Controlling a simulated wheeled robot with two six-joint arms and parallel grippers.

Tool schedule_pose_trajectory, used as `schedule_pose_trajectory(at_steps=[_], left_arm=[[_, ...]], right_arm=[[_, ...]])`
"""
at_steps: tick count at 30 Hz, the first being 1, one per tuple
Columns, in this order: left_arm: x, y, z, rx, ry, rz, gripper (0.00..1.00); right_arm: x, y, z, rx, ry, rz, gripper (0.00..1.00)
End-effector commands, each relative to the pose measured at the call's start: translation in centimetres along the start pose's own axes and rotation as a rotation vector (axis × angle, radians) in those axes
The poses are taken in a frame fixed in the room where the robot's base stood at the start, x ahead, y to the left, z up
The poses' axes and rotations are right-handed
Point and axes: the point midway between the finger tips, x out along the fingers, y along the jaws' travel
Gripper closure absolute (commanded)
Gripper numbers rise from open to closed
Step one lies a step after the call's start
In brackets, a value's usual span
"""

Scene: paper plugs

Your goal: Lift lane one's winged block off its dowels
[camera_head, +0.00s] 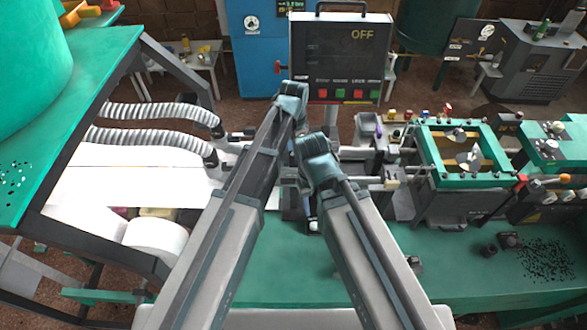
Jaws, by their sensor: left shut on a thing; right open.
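My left gripper (290,173) is in the middle of the head view, below its raised blue-grey wrist. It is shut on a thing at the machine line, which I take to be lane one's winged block. The block itself is hidden by my arms and too small to make out, so I cannot tell whether it touches its dowels. The dowels are hidden too. My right gripper (312,222) is lower and nearer, beneath its own wrist, close to the front of the line. It is open; its fingers are mostly hidden.
A control box (341,60) reading OFF stands behind the line. White paper (130,175) and two ribbed hoses (150,112) lie at left. A green-framed station (466,182) stands at right. The green bench (450,272) has free room in front, with small dark blocks (509,240).

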Motion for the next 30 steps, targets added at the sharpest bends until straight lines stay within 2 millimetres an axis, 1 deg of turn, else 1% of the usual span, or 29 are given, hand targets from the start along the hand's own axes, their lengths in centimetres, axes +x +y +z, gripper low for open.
schedule_pose_trajectory(at_steps=[1,18,30], left_arm=[[-0.3,0.0,0.0,0.0,0.0,0.0,1.0],[-1.9,0.0,0.0,0.0,0.0,0.0,1.0],[-2.0,0.0,0.0,0.0,0.0,0.0,1.0]], right_arm=[[-0.3,0.0,0.0,0.0,0.0,0.0,0.5],[-1.9,0.2,0.1,0.0,0.0,0.0,0.5],[-2.0,0.2,0.1,0.0,0.0,0.0,0.5]])
